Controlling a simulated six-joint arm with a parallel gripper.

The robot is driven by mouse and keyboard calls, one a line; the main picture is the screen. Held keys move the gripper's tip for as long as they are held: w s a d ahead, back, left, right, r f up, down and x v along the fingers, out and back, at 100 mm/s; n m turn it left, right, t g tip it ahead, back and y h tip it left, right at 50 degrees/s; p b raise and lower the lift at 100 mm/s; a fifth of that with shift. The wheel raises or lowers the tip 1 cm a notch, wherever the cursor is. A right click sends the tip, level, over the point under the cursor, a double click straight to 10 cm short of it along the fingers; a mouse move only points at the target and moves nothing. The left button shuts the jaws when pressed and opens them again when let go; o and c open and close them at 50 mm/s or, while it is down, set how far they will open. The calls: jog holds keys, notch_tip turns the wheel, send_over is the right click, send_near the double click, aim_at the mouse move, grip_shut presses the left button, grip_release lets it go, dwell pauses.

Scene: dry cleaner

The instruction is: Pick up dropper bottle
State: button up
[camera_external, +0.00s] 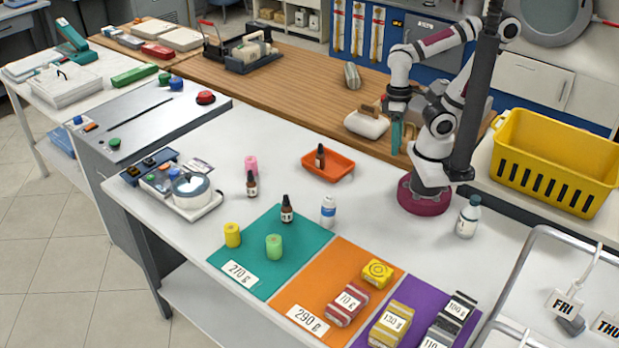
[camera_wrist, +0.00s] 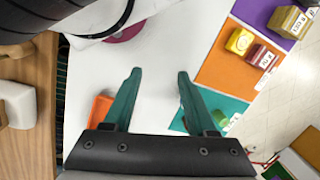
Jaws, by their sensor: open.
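Three dark brown dropper bottles with black caps show in the external view. One dropper bottle (camera_external: 251,184) stands on the white table next to a pink spool. Another (camera_external: 286,210) stands on the teal mat (camera_external: 303,246). The third (camera_external: 320,157) is inside the orange tray (camera_external: 342,167). My gripper (camera_external: 397,138) is raised near the wooden counter, right of the tray and apart from all three bottles. In the wrist view my gripper (camera_wrist: 160,74) has its teal fingers spread with nothing between them.
A white-and-blue bottle (camera_external: 328,211) stands by the teal mat, and another white bottle (camera_external: 468,217) near my base. Weighted blocks sit on orange and purple mats. A yellow basket (camera_external: 545,180) is at right.

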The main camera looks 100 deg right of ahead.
jog(key=o, duration=0.3)
jog(key=n+h, duration=0.2)
jog(key=n, duration=1.5)
send_over(287, 211)
jog(key=d, duration=0.2)
notch_tip(287, 211, down, 4)
notch_tip(287, 211, down, 17)
jog(key=shift+a+r, duration=0.15)
jog(key=shift+r, duration=0.05)
